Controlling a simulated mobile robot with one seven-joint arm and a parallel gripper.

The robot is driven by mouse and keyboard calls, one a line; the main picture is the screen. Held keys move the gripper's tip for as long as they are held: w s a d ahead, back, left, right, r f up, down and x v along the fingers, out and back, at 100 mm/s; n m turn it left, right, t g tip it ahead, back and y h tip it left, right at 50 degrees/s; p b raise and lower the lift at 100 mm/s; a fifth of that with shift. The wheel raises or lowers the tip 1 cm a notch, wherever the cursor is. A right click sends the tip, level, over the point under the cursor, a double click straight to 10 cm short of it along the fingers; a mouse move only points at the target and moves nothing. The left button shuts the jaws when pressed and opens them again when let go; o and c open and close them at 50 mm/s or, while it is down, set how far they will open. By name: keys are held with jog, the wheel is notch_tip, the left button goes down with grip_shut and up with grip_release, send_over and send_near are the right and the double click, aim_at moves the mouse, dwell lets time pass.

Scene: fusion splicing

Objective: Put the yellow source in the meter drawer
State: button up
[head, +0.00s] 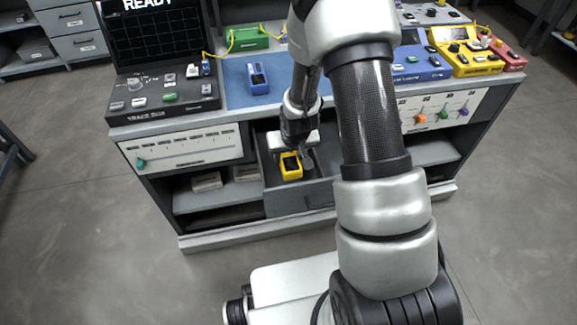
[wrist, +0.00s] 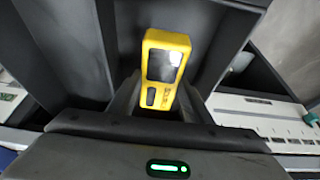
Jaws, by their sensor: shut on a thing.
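The yellow source (head: 291,166) is a small handheld box with a dark screen and a dark button. My gripper (head: 293,152) is shut on it, and it also shows close up in the wrist view (wrist: 162,103). The meter drawer (head: 320,190) is pulled out of the bench front below the worktop. In the head view the source is over the open drawer, within its outline. In the wrist view grey drawer walls (wrist: 65,45) lie around and beyond it. I cannot tell whether the source touches the drawer floor. My arm hides part of the drawer's right side.
A blue handheld device (head: 257,78) lies on the blue mat left of my arm. The trace box (head: 160,60) stands at the left, and yellow and red units (head: 465,52) at the right. A white panel (head: 187,148) and open shelves flank the drawer. Floor in front is clear.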

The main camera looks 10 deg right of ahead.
aim_at(289, 163)
jog(key=shift+f+b, duration=0.4)
jog(key=shift+f, duration=1.75)
jog(key=shift+f, duration=0.25)
jog(key=o, duration=1.3)
jog(key=shift+c, duration=0.2)
jog(key=shift+r, duration=0.1)
